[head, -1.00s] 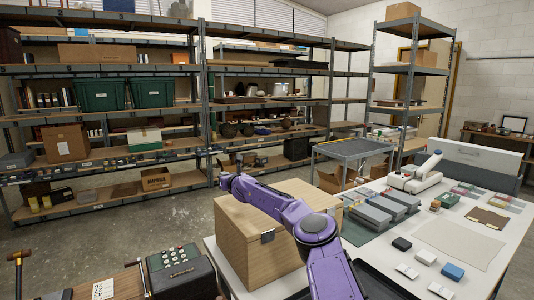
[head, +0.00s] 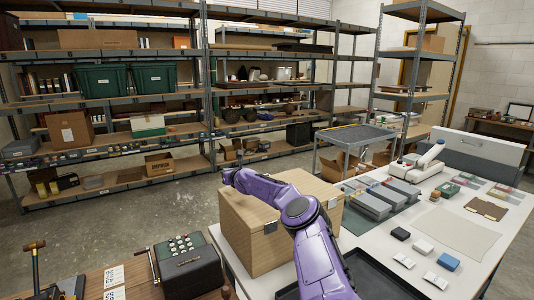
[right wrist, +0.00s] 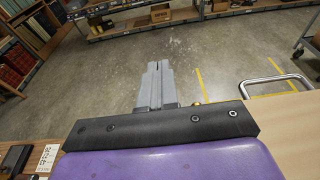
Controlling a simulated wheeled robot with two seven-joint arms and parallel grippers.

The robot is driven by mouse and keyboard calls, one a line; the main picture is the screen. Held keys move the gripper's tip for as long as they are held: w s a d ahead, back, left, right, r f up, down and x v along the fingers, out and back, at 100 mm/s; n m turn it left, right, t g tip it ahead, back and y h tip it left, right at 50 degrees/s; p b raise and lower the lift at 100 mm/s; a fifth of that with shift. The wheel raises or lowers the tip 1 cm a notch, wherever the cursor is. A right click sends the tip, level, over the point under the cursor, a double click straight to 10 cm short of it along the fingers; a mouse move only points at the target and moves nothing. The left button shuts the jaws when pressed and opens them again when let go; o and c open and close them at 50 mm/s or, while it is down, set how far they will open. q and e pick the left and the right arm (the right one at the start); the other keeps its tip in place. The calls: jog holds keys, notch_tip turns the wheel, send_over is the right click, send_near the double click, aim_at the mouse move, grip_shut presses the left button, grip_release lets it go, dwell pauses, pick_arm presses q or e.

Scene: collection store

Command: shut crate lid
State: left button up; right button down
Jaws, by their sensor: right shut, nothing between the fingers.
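The crate is a light wooden box (head: 250,240) with a metal latch on its front, standing at the near left part of the white table. Its lid (head: 312,187) looks down flat on top; a small gap cannot be ruled out because my purple right arm crosses over it. My right gripper (head: 229,175) is at the crate's far left top edge. In the right wrist view the right gripper (right wrist: 157,66) is shut and empty, pointing out over the floor. The tan crate top (right wrist: 295,125) and a metal handle (right wrist: 272,82) show beside it. My left gripper is not in view.
An old keyed machine (head: 185,265) stands on a wooden surface at the near left. Grey boxes (head: 385,198) and small blocks lie on the table to the right of the crate. A dark tray (head: 385,280) is near the front. A grey cart (head: 350,137) stands behind.

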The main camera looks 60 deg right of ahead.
notch_tip(320, 180, up, 3)
jog(key=shift+d+f+p, duration=0.1)
jog(key=shift+p, duration=0.8)
pick_arm(q)
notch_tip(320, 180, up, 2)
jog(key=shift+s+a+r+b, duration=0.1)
jog(key=shift+b, duration=0.2)
pick_arm(e)
notch_tip(320, 180, up, 11)
jog(key=shift+f, duration=0.15)
jog(key=shift+f, duration=0.1)
